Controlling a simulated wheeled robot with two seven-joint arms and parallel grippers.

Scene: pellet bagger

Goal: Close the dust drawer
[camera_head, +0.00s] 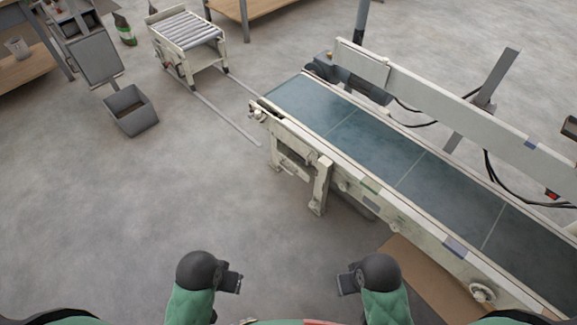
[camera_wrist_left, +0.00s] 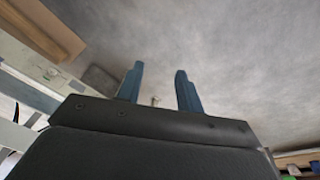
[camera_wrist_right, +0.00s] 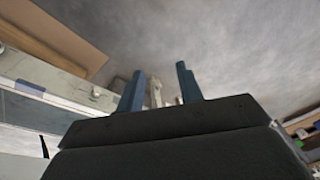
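A dark grey open-topped box (camera_head: 131,110) sits low at the upper left of the head view, below a tilted grey panel (camera_head: 95,57). It may be the dust drawer standing out, but I cannot tell for certain. My left gripper (camera_head: 232,282) and right gripper (camera_head: 347,283) are at the bottom of the head view, far from the box. In the left wrist view the left gripper's blue fingers (camera_wrist_left: 159,75) are apart with nothing between them. In the right wrist view the right gripper's fingers (camera_wrist_right: 160,78) are also apart and empty.
A conveyor with a dark belt (camera_head: 375,150) runs across the right side. A small roller stand (camera_head: 186,35) is at the top. A brown board (camera_head: 425,280) lies beneath the conveyor at lower right. Open grey floor (camera_head: 130,220) fills the left and middle.

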